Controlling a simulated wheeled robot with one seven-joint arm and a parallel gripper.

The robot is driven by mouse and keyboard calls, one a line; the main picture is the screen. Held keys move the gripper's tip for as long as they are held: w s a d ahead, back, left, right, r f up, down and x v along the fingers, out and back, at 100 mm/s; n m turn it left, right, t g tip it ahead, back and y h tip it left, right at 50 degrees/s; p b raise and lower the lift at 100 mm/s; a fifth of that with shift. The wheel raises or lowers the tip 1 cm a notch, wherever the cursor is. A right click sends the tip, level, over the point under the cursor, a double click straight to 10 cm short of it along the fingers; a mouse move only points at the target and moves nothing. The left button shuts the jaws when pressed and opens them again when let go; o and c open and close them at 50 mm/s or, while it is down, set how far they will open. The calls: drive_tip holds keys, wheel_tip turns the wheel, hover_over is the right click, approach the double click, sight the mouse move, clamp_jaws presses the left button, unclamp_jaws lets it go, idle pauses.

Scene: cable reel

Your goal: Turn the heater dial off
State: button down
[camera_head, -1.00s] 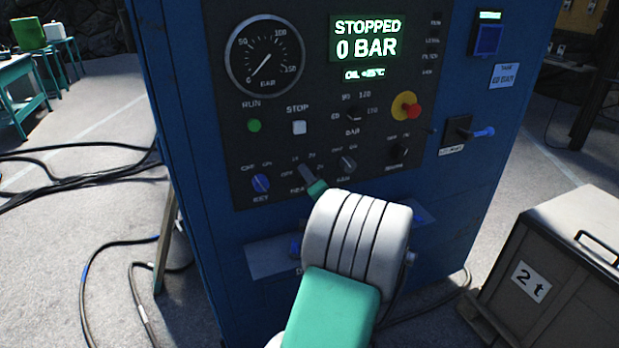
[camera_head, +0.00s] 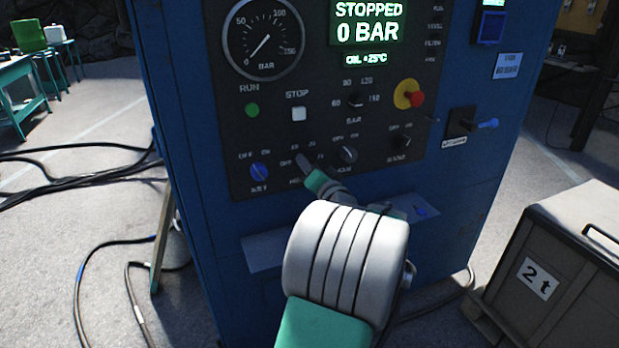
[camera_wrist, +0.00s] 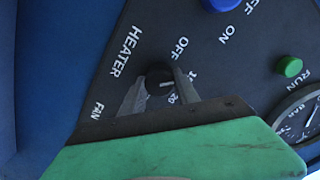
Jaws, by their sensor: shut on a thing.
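The black heater dial (camera_wrist: 155,76) shows in the wrist view on the dark control panel, beside the printed word HEATER. Its labels read OFF, 10 and 20. A short white mark on the dial points toward the side of the 10 and 20, not at OFF. My gripper (camera_wrist: 159,91) is shut on the dial, with one grey finger on each side of it. In the head view my gripper (camera_head: 304,161) reaches the lower middle of the panel (camera_head: 325,120) and hides the dial.
The key switch (camera_head: 259,171) is left of my gripper, and another knob (camera_head: 348,155) is close on its right. A green RUN button (camera_head: 252,110), white STOP button (camera_head: 298,114) and red emergency knob (camera_head: 417,98) sit above. A crate (camera_head: 560,265) stands at right.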

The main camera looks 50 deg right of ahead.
drive_tip(key=shift+f+n+b, duration=0.2)
drive_tip(key=shift+n+b, duration=4.2)
drive_tip(key=shift+b, duration=3.05)
drive_tip(key=shift+r, duration=0.1)
drive_tip(key=c, duration=0.9)
unclamp_jaws()
drive_tip(key=v, duration=0.8)
